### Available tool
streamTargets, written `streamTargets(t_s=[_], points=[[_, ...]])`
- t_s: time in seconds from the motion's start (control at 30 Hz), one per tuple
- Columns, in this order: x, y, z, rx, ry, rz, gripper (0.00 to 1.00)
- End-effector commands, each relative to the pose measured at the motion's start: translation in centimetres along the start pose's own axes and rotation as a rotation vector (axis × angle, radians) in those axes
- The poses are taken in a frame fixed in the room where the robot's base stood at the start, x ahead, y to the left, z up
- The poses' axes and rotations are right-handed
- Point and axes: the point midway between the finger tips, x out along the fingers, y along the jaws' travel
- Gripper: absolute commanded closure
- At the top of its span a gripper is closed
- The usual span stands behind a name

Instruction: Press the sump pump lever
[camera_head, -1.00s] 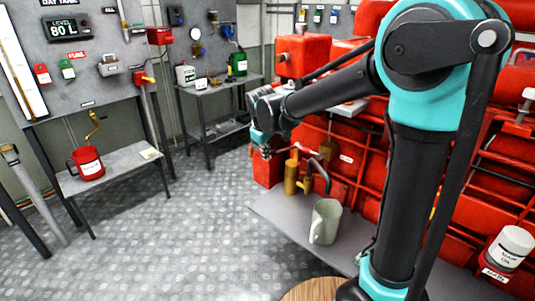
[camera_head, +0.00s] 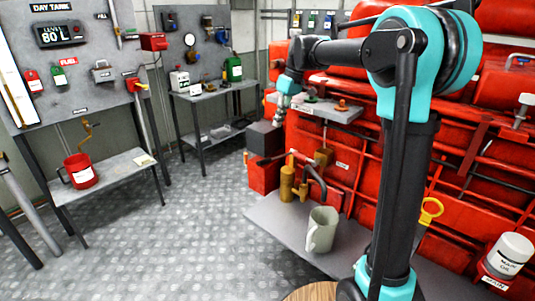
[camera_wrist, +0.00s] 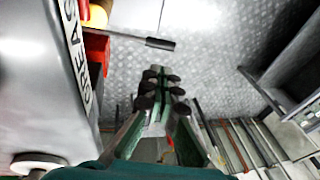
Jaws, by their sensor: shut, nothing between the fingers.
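A brass pump (camera_head: 287,184) stands on the grey bench beside the red machine. A thin lever with a dark grip (camera_head: 264,161) seems to run left from its top; I cannot read a label on it. In the wrist view a rod with a black grip (camera_wrist: 160,43) sticks out over the floor, beyond my fingertips and apart from them. My gripper (camera_head: 279,119) points down above and slightly left of the pump, beside a small shelf. In the wrist view my gripper (camera_wrist: 158,78) has its fingers together with nothing between them.
A grey shelf (camera_head: 335,113) edges the gripper's right side; its lettering fills the left of the wrist view. A dark box (camera_head: 264,138) is just below the gripper. A grey mug (camera_head: 321,230) stands on the bench (camera_head: 285,238). The chequered floor (camera_head: 190,230) to the left is clear.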

Motion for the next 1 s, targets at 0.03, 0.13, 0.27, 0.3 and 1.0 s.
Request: streamTargets(t_s=[0.03,0.13,0.27,0.3,1.0], points=[[0.0,0.0,0.0,0.000,0.000,0.000,1.00],[0.2,0.0,0.0,0.000,0.000,0.001,1.00],[1.2,0.0,0.0,-0.001,0.000,0.001,1.00],[1.8,0.0,0.0,-0.001,0.000,0.001,1.00],[13.4,0.0,0.0,0.000,0.000,0.002,1.00]])
